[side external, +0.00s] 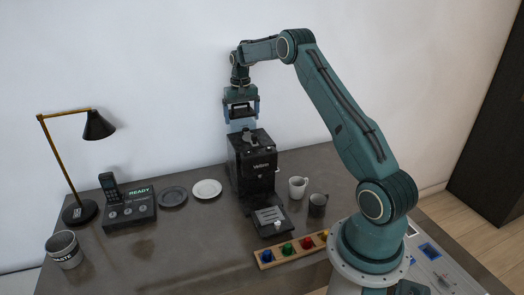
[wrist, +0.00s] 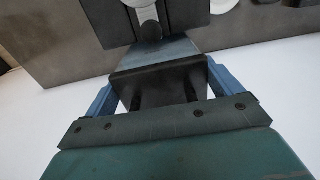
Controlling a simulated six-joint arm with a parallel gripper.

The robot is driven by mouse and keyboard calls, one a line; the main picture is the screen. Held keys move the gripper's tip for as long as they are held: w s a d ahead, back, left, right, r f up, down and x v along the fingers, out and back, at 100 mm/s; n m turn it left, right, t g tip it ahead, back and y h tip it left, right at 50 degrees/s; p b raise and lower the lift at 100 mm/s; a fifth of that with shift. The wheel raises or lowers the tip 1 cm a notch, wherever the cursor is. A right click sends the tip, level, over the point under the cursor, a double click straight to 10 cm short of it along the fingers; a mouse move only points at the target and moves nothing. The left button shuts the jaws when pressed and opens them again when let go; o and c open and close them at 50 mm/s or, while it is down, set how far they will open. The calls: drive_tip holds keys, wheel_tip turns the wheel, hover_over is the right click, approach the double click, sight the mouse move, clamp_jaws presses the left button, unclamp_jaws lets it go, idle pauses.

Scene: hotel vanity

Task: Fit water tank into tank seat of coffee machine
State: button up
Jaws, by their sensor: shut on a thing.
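The black coffee machine (side external: 252,165) stands upright near the wall at the back of the counter; its body also shows at the top of the wrist view (wrist: 188,14). My gripper (side external: 241,108) points down above the rear of the machine. Its blue fingers (wrist: 163,80) are shut on the water tank, one on each side. The tank (side external: 240,125) is a pale bluish, see-through box, upright just above and behind the machine's top; it also shows in the wrist view (wrist: 158,52). The tank seat is hidden behind the machine body, and I cannot tell whether the tank touches it.
Mugs (side external: 298,187) stand right of the machine. A wooden rack with coloured capsules (side external: 288,249) lies in front. Two plates (side external: 207,189), a phone base (side external: 130,210), a lamp (side external: 98,125) and a waste bin (side external: 63,249) are at left. The front-left counter is clear.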

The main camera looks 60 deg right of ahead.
drive_tip(key=shift+f, duration=4.45)
drive_tip(key=o, duration=1.4)
drive_tip(key=shift+o, duration=0.2)
wheel_tip(320, 180, up, 13)
drive_tip(key=shift+r, duration=0.45)
